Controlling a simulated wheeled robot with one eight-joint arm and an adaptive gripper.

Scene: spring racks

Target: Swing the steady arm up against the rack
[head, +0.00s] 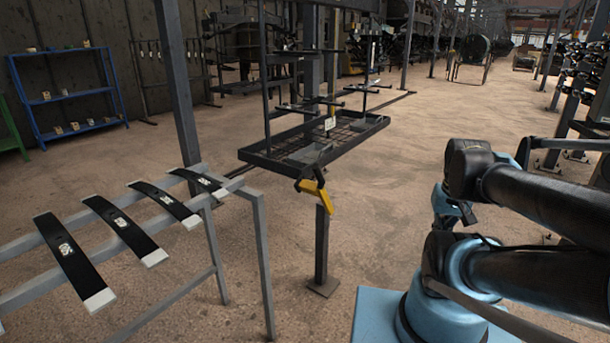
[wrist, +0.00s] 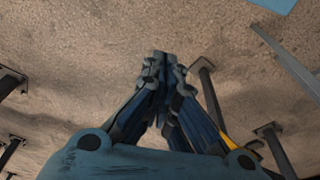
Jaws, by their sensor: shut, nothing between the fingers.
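The steady arm (head: 314,192) appears to be the yellow piece with a dark hooked end on top of a short grey post (head: 321,245). It sits at the near right corner of the hanging black rack (head: 268,162); I cannot tell whether it touches the rack. A sliver of yellow, perhaps the same arm, shows beside my fingers in the wrist view (wrist: 228,143). My gripper (wrist: 162,62) is shut and empty, its fingertips together above bare floor. In the head view my arm is folded at the right, well apart from the post, and the fingers are not clear.
A grey stand (head: 262,260) with several black, white-tipped leaf strips (head: 70,255) stands at the left. A blue shelf (head: 70,97) is at the back left. A grey upright (head: 178,90) rises behind the stand. The floor between the post and my arm is clear.

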